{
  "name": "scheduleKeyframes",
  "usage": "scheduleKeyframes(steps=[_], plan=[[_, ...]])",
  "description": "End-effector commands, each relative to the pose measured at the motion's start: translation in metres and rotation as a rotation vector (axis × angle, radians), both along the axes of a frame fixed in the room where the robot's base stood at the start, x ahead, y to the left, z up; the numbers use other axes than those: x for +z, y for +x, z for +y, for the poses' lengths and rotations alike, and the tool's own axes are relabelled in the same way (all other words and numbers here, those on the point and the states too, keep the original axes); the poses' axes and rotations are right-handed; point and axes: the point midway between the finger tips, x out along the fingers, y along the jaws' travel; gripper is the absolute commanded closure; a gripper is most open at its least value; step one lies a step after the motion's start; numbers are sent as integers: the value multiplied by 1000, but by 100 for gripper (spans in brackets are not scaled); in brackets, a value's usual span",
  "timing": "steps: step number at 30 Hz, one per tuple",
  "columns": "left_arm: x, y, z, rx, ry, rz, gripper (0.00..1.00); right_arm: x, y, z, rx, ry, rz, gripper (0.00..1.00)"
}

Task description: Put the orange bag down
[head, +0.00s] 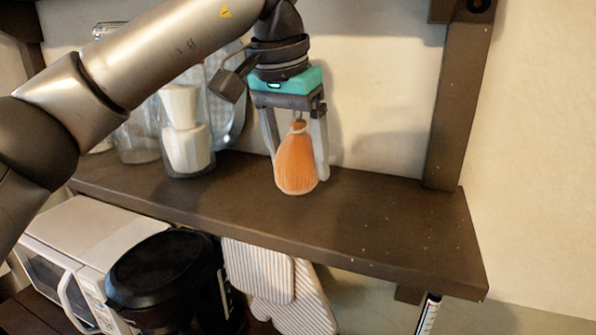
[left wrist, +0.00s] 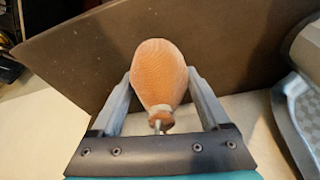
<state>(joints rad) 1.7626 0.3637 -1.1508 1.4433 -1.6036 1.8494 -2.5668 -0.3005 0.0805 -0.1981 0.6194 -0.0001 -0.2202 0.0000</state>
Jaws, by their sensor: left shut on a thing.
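The orange bag (head: 296,165) is a small rounded pouch, tied at its narrow top. In the head view it hangs upright between the fingers of my left gripper (head: 298,160), at the wooden shelf (head: 390,225). I cannot tell whether its bottom touches the board. In the left wrist view the bag (left wrist: 160,75) sits between the two fingers of the left gripper (left wrist: 162,88), with its tied neck toward the palm. The left gripper is shut on the bag. My right gripper is in neither view.
Glass jars (head: 186,135) with white contents stand on the shelf left of the bag. The shelf right of the bag is clear up to a wooden upright (head: 450,110).

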Motion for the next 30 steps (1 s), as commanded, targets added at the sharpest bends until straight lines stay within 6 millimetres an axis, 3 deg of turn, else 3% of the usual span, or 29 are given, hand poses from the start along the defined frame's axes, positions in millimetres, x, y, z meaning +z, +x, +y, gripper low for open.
scheduleKeyframes(steps=[7, 19, 20, 25, 30], plan=[[-32, 0, 0, -1, -2, 1, 99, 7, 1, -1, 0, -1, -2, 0], [-39, 0, 0, 1, -2, -1, 99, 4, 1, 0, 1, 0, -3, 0], [-39, 0, 0, 1, -2, 0, 19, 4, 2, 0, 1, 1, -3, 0], [-38, 0, 0, 1, -2, 0, 0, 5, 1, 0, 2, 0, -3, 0], [-38, 0, 0, 1, -2, 0, 0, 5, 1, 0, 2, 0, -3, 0]])
